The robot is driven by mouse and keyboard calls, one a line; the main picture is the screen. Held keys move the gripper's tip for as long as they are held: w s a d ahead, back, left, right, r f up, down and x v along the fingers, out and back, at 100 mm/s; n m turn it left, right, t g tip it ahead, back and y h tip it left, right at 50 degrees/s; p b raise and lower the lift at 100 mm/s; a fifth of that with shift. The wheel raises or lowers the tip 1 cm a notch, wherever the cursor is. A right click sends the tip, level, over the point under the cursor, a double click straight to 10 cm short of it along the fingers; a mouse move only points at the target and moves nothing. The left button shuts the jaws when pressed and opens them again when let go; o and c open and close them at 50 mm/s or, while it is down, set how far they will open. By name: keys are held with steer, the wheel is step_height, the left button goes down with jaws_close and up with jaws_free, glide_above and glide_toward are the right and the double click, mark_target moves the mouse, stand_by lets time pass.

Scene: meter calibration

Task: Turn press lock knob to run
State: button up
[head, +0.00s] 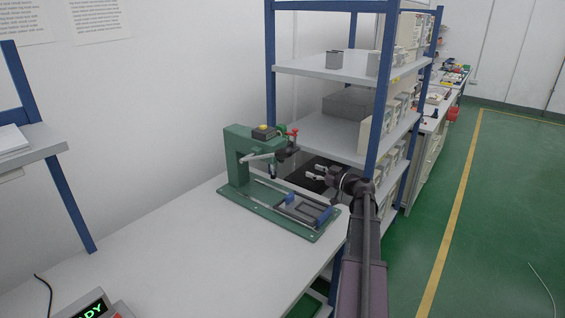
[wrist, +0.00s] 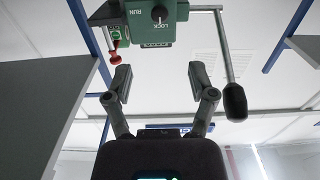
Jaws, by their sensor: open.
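The green press (head: 238,150) stands on the white table, with a sliding fixture on its green base (head: 285,215). My gripper (head: 316,172) is open and empty, right of the press head. In the wrist view, my gripper (wrist: 159,78) has its fingers apart below the knob, not touching it.
A lever with a black grip (wrist: 235,102) hangs right of my fingers in the wrist view. A grey shelf rack (head: 335,65) with blue posts stands behind my arm.

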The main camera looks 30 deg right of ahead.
mark_target(283, 160)
steer(key=shift+w, duration=0.15)
steer(key=x, duration=1.3)
steer(key=shift+w+a, duration=0.2)
